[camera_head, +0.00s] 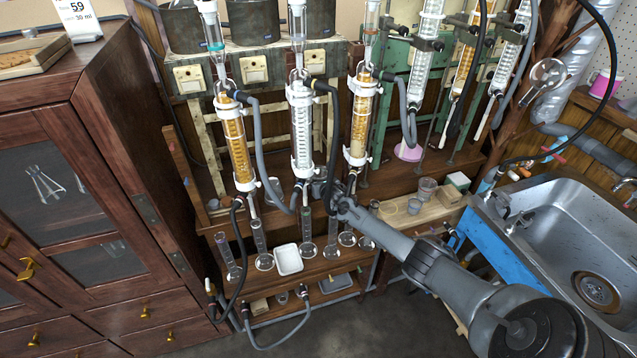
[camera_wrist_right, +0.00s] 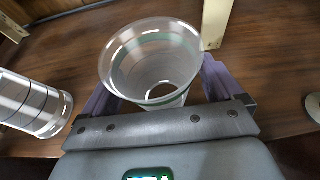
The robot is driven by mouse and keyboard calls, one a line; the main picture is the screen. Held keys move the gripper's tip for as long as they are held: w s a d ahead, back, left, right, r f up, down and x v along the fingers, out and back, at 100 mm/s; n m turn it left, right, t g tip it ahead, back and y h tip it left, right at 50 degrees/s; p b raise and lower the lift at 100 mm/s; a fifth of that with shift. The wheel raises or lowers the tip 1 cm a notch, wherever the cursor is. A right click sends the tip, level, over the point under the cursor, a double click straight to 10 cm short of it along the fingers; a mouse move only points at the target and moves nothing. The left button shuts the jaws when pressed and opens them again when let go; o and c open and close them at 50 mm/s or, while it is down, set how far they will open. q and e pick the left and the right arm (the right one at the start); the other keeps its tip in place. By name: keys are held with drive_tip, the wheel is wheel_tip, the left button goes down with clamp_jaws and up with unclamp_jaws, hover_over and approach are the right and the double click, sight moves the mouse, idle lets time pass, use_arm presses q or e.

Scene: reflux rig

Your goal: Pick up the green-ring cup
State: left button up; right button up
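The green-ring cup (camera_wrist_right: 152,62), clear with a green band below its rim, stands upright on the wooden shelf in the right wrist view. My right gripper (camera_wrist_right: 160,84) has its two purple-grey fingers on either side of it. They look apart, with narrow gaps to the cup wall; contact is not clear. In the head view my right gripper (camera_head: 338,203) is at the wooden bench below the middle condenser, and I cannot make out the cup there. My left gripper is not in view.
In the head view, glass condensers (camera_head: 301,125) and hoses hang around the gripper. Several cylinders and a white tray (camera_head: 288,259) are on the lower shelf. A sink (camera_head: 575,215) is at right.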

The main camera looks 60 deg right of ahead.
drive_tip(key=c, duration=0.9)
drive_tip(key=shift+r, duration=0.1)
drive_tip(key=shift+r+p, duration=0.85)
drive_tip(key=shift+r, duration=0.7)
drive_tip(key=shift+s+a+r+p, duration=0.1)
drive_tip(key=shift+s+r+p, duration=0.05)
drive_tip(key=shift+r+p, duration=0.15)
drive_tip(key=s+a+p, duration=0.5)
drive_tip(key=s+a, duration=0.6)
drive_tip(key=s, duration=0.3)
drive_tip(key=shift+f+p, duration=0.2)
drive_tip(key=shift+p, duration=0.15)
drive_tip(key=shift+w, duration=0.1)
